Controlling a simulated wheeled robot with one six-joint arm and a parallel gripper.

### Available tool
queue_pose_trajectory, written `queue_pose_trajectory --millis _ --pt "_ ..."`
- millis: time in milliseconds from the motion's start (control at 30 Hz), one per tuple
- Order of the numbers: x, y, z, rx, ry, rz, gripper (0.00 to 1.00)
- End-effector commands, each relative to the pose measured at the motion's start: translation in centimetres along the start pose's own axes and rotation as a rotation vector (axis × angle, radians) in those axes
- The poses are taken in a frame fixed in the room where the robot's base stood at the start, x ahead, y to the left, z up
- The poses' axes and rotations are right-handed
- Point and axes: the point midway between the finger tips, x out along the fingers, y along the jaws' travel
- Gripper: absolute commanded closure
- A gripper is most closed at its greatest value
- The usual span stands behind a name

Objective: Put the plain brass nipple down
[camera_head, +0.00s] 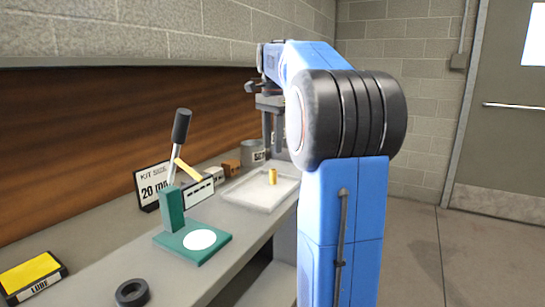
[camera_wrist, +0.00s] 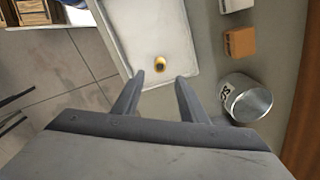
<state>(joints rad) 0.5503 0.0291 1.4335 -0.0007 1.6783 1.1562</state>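A plain brass nipple (camera_head: 272,176) stands upright on a shallow pale tray (camera_head: 240,194) on the bench. In the wrist view the nipple (camera_wrist: 159,64) shows as a small gold ring with a dark bore, on the bare floor of the tray (camera_wrist: 180,22). My gripper (camera_head: 272,152) is above the tray, fingers pointing down. In the wrist view my gripper (camera_wrist: 160,76) has its two fingers spread with a clear gap and nothing between them. The nipple is beyond the fingertips and appears apart from them.
A metal can (camera_wrist: 246,100) and an orange block (camera_wrist: 240,42) stand beside the tray. Open floor lies right.

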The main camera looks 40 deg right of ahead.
Motion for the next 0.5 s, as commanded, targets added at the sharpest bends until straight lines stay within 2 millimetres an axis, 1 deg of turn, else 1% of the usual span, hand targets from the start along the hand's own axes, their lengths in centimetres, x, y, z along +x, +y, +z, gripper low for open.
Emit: queue_pose_trajectory --millis 33,100,200,333,500 --pt "-0.9 -0.1 0.0 0.0 0.001 -0.003 0.61" --pt "-1.9 -0.1 0.0 0.0 0.001 -0.002 0.61" --pt "-3.1 0.0 0.0 0.0 0.001 -0.001 0.61" --pt "-3.9 0.0 0.0 0.0 0.0 -0.001 0.61" --pt "-4.2 0.0 0.0 0.0 0.0 0.0 0.61"
